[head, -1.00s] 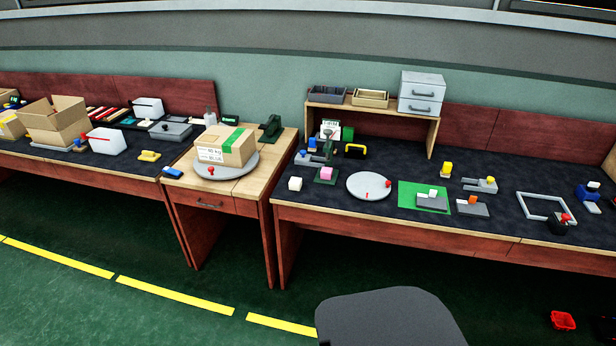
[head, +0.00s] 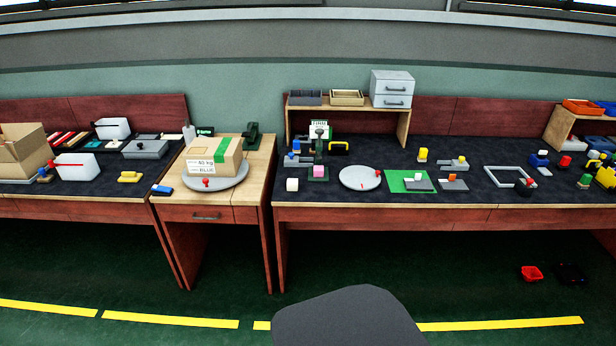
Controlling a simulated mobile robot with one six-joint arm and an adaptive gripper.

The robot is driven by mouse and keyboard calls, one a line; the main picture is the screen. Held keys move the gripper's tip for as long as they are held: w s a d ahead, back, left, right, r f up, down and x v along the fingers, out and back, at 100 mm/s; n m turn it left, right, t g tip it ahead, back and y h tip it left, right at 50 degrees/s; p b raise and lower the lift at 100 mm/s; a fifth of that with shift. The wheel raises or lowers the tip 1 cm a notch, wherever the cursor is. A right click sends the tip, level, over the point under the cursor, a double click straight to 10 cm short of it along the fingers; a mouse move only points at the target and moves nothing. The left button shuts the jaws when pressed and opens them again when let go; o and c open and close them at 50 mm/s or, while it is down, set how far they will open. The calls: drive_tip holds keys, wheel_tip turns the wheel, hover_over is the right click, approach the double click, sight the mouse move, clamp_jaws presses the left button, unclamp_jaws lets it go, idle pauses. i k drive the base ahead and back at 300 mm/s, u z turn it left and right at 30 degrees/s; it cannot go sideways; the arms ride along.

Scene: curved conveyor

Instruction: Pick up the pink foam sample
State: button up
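The pink foam sample (head: 319,170) is a small pink block on the dark top of the right bench (head: 340,194), near its left end. It appears to rest on a small dark green base (head: 318,179). A white block (head: 292,184) sits just to its left and nearer the front edge. A round light grey plate (head: 352,179) lies to its right. My gripper is not in view.
A wooden side table (head: 245,200) with a cardboard box (head: 213,158) on a turntable stands left of the right bench. A dark grey rounded shape (head: 345,315) fills the bottom middle.

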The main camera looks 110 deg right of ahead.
sight(318, 171)
drive_tip(key=u, duration=0.05)
drive_tip(key=i, duration=0.55)
drive_tip(key=z, duration=2.25)
drive_tip(key=i, duration=0.1)
drive_tip(key=z, duration=1.65)
